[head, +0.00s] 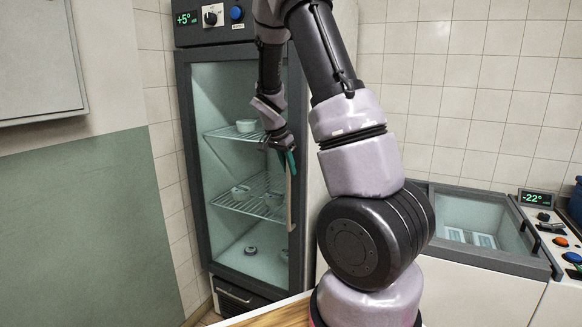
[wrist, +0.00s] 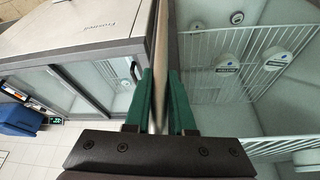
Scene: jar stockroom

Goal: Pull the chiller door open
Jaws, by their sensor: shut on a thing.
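The chiller (head: 243,35) is a tall dark-framed cabinet in the head view. Its glass chiller door (head: 225,95) looks shut against the frame. A pale vertical door handle (head: 291,210) runs along the door's right side. My gripper (head: 291,161) reaches the upper part of this handle. In the wrist view, the green fingers of my gripper (wrist: 161,92) stand on both sides of the handle bar (wrist: 160,45) and are shut on it. The door's glass (wrist: 215,100) lies just right of the fingers. My arm hides part of the door's upper right.
Wire shelves (head: 240,204) with several white jars or lids show behind the glass. A chest freezer (head: 480,220) with a glass top stands to the right. A wooden surface (head: 270,315) lies low in front. A grey-green wall (head: 85,230) is at left.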

